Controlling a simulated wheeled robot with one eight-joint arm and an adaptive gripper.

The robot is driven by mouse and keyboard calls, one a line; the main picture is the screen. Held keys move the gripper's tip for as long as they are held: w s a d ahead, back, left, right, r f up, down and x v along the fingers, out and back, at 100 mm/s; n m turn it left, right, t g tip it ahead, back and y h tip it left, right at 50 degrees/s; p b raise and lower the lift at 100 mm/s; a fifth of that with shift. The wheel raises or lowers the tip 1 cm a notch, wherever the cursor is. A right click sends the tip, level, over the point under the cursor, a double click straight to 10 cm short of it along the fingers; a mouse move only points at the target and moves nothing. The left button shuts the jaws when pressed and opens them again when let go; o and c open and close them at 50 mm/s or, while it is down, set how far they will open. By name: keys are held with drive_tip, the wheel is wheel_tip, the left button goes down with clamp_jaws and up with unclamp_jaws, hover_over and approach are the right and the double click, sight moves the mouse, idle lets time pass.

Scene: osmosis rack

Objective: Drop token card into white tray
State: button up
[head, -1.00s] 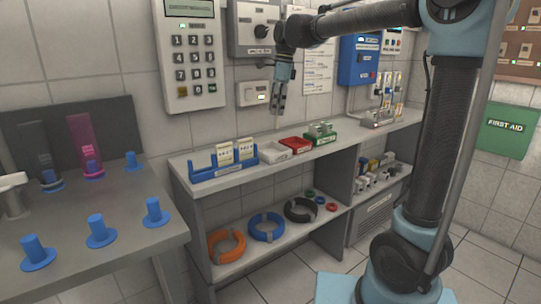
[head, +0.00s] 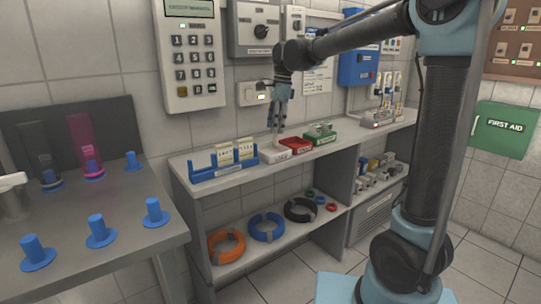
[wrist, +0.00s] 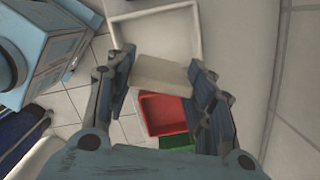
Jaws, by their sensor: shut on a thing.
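My gripper (head: 275,129) points down just above the white tray (head: 279,156) on the shelf top. In the wrist view its fingers (wrist: 161,82) are shut on a pale beige token card (wrist: 160,73), held by its two sides. The white tray (wrist: 192,38) shows beyond the card in that view. The card overlaps the tray's near edge in the picture; its exact height above the tray is hard to tell. In the head view the card is small and hardly distinct.
A red tray (head: 295,146) and a green tray (head: 320,138) with things in it stand to the right of the white tray. A blue rack (head: 222,174) holding two cards stands to the left. A keypad (head: 190,60) and boxes hang on the wall behind.

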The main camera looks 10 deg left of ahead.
drive_tip(key=o, duration=1.1)
wheel_tip(320, 180, up, 12)
drive_tip(key=d, duration=0.1)
drive_tip(key=shift+w+d, duration=0.3)
drive_tip(key=shift+w, duration=0.15)
drive_tip(key=shift+f, duration=0.15)
